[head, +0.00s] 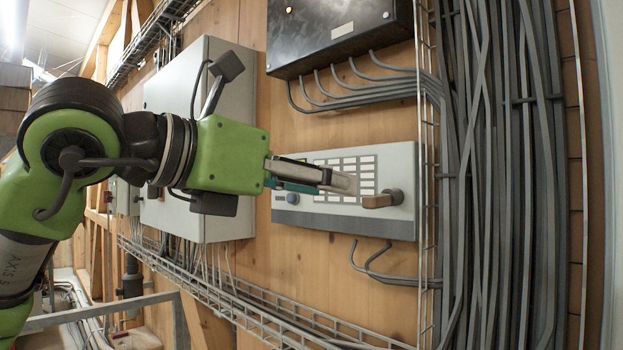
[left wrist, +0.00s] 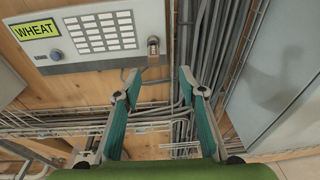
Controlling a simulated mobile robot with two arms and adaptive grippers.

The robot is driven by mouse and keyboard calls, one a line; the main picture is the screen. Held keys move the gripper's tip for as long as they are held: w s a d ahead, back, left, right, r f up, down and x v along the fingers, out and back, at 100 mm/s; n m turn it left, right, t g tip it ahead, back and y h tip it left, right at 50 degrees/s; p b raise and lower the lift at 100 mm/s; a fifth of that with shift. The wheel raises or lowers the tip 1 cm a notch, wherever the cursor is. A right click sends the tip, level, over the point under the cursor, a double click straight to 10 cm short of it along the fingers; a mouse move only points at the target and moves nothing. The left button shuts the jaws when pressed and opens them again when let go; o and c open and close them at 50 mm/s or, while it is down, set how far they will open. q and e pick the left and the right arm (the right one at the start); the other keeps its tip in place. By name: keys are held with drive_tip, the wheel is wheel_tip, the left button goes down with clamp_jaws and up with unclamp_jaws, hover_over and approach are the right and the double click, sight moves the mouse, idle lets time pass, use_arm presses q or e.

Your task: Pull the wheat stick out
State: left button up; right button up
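The wheat stick (head: 381,200) is a short brown wooden handle on a round grey mount at the right end of a pale control panel (head: 400,160). In the left wrist view the stick (left wrist: 153,47) shows near the top middle, beyond the fingertips. My left gripper (head: 345,183) is in front of the panel, left of the stick and apart from it. The left wrist view shows its two fingers (left wrist: 158,77) spread apart with nothing between them. My right gripper is in neither view.
A yellow WHEAT label (left wrist: 37,29), a button grid (left wrist: 102,32) and a blue knob (left wrist: 56,55) are on the panel. Grey cables (head: 500,180) and a wire tray (head: 424,120) run just right of it. A black box (head: 340,35) hangs above; a grey cabinet (head: 200,110) stands left.

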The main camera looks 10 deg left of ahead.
sight(378, 195)
use_arm(q)
drive_tip(key=p+x, duration=0.1)
drive_tip(key=x, duration=0.3)
drive_tip(key=p+x, duration=0.2)
drive_tip(key=x, duration=0.2)
drive_tip(key=w+a+p+x, duration=0.1)
drive_tip(key=p+x, duration=0.1)
drive_tip(key=x, duration=0.2)
drive_tip(key=shift+r, duration=0.35)
drive_tip(key=shift+w+d+f+p, duration=0.3)
drive_tip(key=shift+w+d+p, duration=0.15)
drive_tip(key=shift+w, duration=0.05)
drive_tip(key=shift+c, duration=0.5)
clamp_jaws()
